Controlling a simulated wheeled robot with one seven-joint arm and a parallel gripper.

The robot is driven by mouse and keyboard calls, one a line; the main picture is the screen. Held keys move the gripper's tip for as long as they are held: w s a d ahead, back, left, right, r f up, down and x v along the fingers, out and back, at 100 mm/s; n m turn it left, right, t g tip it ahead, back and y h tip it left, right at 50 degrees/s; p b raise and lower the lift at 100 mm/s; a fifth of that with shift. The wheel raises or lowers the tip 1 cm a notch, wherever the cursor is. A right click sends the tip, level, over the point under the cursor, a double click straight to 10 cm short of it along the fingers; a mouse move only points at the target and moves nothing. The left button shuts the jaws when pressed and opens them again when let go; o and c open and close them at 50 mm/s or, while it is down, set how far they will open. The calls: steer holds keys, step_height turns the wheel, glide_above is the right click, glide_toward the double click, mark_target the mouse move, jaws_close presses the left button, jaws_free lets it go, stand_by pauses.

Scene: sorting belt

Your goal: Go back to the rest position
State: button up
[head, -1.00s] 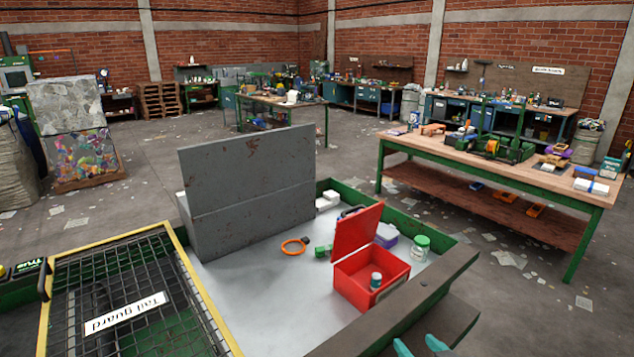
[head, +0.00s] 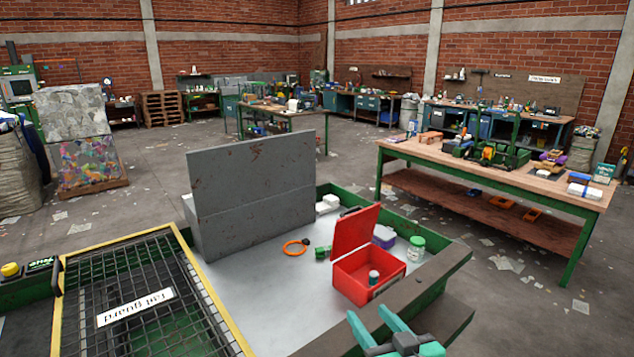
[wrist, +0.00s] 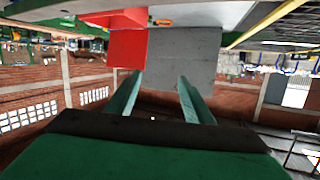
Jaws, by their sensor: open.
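My gripper (head: 378,324) is at the bottom of the head view, with its teal fingers apart and nothing between them. It is near the dark front ledge (head: 408,290) of the sorting belt, on the near side of the open red box (head: 369,275). The wrist view is upside down; there my gripper's two fingers (wrist: 156,95) point toward the grey panel (wrist: 182,58) and the red box (wrist: 126,48), with a gap between them.
The red box stands lid up on the pale belt surface (head: 262,285) with a small bottle inside. An orange ring (head: 295,248), a green-lidded jar (head: 416,248) and a purple item (head: 384,236) lie nearby. A yellow-framed mesh guard (head: 135,275) is left; a workbench (head: 500,172) is right.

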steer(key=a+r+m+t+y, duration=0.2)
steer(key=a+r+t+y, duration=0.4)
steer(key=a+r, duration=0.85)
steer(key=s+f+m+h, duration=0.5)
steer(key=s+f+h, duration=0.25)
steer(key=f, duration=0.55)
steer(key=s+f+m+h, duration=0.5)
steer(key=s+f, duration=0.4)
steer(key=f, duration=0.5)
steer(key=s+d+f+n+g+y, duration=0.1)
steer(key=s+f+n, duration=0.3)
steer(key=s, duration=0.7)
steer(key=s+d+f+n+g+y, duration=0.1)
steer(key=s+f+n+g, duration=0.3)
steer(key=s+f, duration=0.4)
steer(key=s+d+n, duration=0.1)
steer(key=s, duration=0.1)
steer(key=shift+s+d, duration=0.2)
steer(key=shift+s, duration=0.2)
steer(key=shift+c, duration=0.2)
